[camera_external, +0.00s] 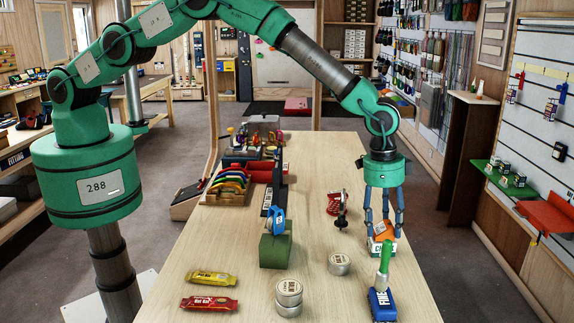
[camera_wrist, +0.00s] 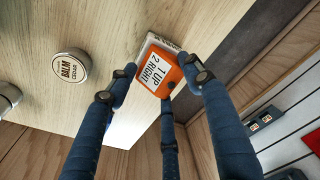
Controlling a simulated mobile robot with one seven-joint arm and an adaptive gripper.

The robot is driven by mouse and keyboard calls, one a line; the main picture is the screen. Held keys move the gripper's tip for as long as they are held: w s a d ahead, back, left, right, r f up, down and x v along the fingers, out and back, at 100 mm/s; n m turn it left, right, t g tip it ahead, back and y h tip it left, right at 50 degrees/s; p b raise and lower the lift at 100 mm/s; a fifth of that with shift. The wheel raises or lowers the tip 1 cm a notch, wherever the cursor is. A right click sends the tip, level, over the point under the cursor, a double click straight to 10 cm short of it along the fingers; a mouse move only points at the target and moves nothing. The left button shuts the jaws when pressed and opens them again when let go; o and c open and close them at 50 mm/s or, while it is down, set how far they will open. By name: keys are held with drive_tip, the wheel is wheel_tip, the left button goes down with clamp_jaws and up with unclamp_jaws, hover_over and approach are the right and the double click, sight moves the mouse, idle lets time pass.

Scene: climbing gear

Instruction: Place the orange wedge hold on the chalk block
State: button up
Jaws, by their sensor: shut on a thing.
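The orange wedge hold (camera_external: 384,230) is between the blue fingers of my gripper (camera_external: 384,222), near the right edge of the table. In the wrist view a strip of the block (camera_wrist: 152,42) shows past the hold's upper edge. I cannot tell whether hold and block touch.
A brush with a green handle (camera_external: 385,257) and blue head (camera_external: 381,303) stands just in front. A balm tin (camera_external: 339,264) is to the left, with stacked tins (camera_external: 289,292) further left. A green block (camera_external: 276,248) and red gear (camera_external: 334,203) stand further off.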

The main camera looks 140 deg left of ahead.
sight(378, 229)
drive_tip(key=shift+f, duration=0.15)
drive_tip(key=o, duration=1.1)
drive_tip(key=shift+o, duration=0.2)
wheel_tip(378, 229, up, 12)
drive_tip(key=s+b, duration=0.1)
drive_tip(key=shift+d, duration=0.4)
drive_tip(key=shift+s, duration=0.1)
drive_tip(key=shift+r, duration=0.2)
